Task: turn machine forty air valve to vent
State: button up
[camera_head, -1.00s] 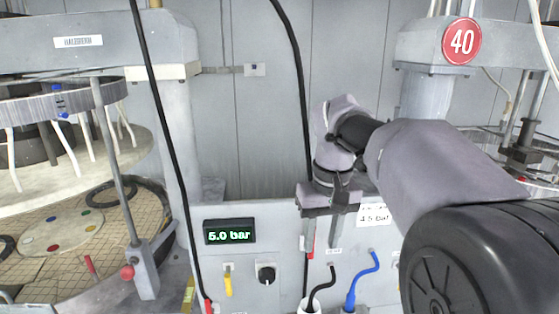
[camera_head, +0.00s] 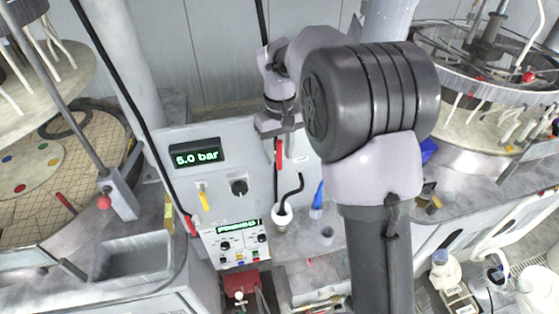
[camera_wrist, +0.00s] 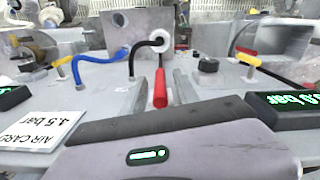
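A red lever handle (camera_head: 279,152) hangs roughly vertical on the grey panel (camera_head: 225,150) between the two machines. In the wrist view the red handle (camera_wrist: 160,88) shows between my two grey fingers, with a gap on each side. My gripper (camera_head: 284,142) is open at the panel, close to this handle; it also shows in the wrist view (camera_wrist: 158,98). Whether the fingers touch the handle I cannot tell. A small white label (camera_head: 300,160) is right of the handle. The 4.5 bar card (camera_wrist: 42,125) shows upside down in the wrist view. The number 40 sign is out of view now.
Left on the panel are a 5.0 bar display (camera_head: 197,157), a yellow lever (camera_head: 205,200) and a black knob (camera_head: 239,187). A black hose (camera_head: 294,188) and blue hose (camera_head: 318,196) run below. A control box (camera_head: 240,243) stands under the panel. My arm hides the panel's right part.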

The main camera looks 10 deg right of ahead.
jog(key=shift+w+f, duration=0.15)
jog(key=shift+f, duration=1.2)
grip_shut()
dwell(0.4)
